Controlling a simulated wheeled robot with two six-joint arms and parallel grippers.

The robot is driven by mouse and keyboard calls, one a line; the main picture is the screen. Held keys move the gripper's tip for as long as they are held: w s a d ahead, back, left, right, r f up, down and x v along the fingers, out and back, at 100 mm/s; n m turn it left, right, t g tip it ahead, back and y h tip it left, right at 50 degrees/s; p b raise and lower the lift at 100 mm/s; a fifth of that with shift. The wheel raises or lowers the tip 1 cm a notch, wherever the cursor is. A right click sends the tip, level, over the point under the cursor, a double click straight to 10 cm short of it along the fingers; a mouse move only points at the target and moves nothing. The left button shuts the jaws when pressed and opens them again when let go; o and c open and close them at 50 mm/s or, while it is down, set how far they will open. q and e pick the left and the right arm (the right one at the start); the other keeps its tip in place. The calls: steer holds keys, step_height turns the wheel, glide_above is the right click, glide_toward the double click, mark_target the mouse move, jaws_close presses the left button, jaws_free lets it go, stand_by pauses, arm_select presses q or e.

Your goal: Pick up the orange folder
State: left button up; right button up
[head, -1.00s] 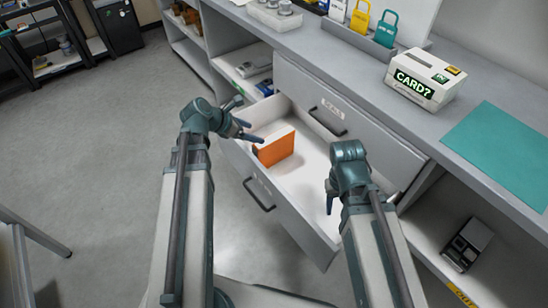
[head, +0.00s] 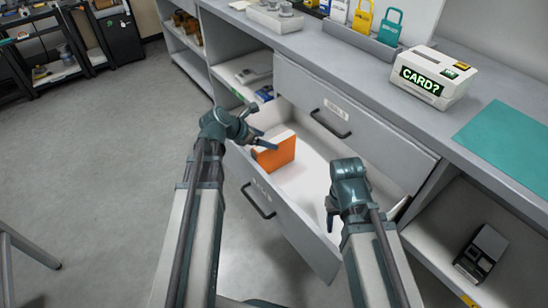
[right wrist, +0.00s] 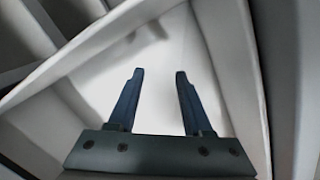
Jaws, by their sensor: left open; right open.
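The orange folder (head: 277,156) stands in the far left part of the open drawer (head: 316,184), with a white part along its top and back. My left gripper (head: 262,138) is open at the folder's upper left, its fingers overlapping the folder's edge in the head view. I cannot tell whether they touch it. My right gripper (head: 330,214) is open and empty over the near right part of the drawer. In the right wrist view its two fingers (right wrist: 155,100) are apart above the bare white drawer floor; the folder does not show there.
The counter (head: 310,48) runs above the drawer and holds a card machine (head: 433,77), a teal mat (head: 510,143) and a rack with padlock-shaped tags (head: 388,28). A closed drawer (head: 350,125) lies behind the open one. A small device (head: 480,253) sits on the lower right shelf.

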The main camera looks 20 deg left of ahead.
mark_target(273, 142)
arm_select(q)
steer(key=b+x, duration=0.3)
steer(key=x, duration=0.2)
steer(key=shift+w+d+b, duration=0.1)
steer(key=shift+b, duration=0.2)
arm_select(e)
step_height(273, 142, down, 4)
steer(key=shift+r, duration=0.2)
arm_select(q)
steer(key=shift+c, duration=0.2)
arm_select(e)
steer(key=shift+r, duration=0.1)
arm_select(q)
jaws_close()
stand_by(0.5)
